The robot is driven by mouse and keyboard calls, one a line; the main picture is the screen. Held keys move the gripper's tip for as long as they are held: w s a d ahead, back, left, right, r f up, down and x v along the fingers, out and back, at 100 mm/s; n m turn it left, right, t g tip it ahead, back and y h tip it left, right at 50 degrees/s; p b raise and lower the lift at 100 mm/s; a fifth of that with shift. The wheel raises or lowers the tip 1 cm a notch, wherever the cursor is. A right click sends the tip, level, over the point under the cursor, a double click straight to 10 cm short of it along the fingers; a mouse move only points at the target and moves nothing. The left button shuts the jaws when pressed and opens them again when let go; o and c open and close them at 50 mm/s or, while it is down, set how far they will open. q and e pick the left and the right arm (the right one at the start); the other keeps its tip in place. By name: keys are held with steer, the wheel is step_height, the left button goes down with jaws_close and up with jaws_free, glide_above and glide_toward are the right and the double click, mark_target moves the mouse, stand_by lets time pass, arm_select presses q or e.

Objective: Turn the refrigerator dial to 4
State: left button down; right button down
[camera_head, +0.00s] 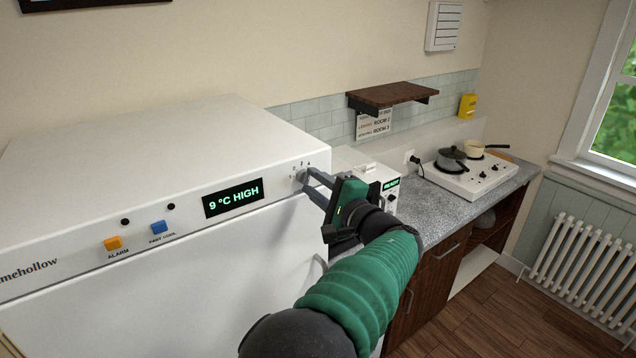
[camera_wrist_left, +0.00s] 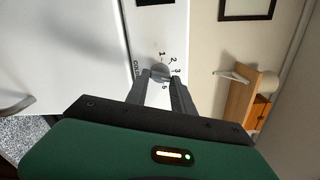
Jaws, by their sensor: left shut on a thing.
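The white refrigerator (camera_head: 235,255) fills the left of the head view. Its small grey dial (camera_head: 302,175) is at the right end of the front panel. My left gripper (camera_head: 313,184) is shut on the dial, with one finger on each side. The left wrist view shows the dial (camera_wrist_left: 160,72) between the two fingertips (camera_wrist_left: 160,82). The display (camera_head: 233,198) reads 9 °C HIGH. My right gripper is not in view.
An orange ALARM button (camera_head: 113,243) and a blue button (camera_head: 158,227) sit left on the same panel. A white appliance with a green display (camera_head: 390,184) stands beside the refrigerator. A counter with a hob (camera_head: 480,172) runs to the right. The floor there is clear.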

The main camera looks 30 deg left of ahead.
arm_select(q)
steer(key=shift+a+r+m+p, duration=0.1)
steer(key=shift+m+p, duration=0.8)
steer(key=shift+m, duration=1.2)
steer(key=shift+r, duration=0.1)
steer(key=c, duration=1.3)
jaws_free()
steer(key=shift+c, duration=0.2)
steer(key=shift+o, duration=1.2)
steer(key=shift+a, duration=0.15)
steer(key=shift+w+a+f, duration=0.1)
steer(key=shift+a+f, duration=0.15)
steer(key=b+v, duration=0.5)
steer(key=v, duration=1.2)
steer(key=shift+f+b, duration=0.1)
steer(key=shift+b, duration=0.25)
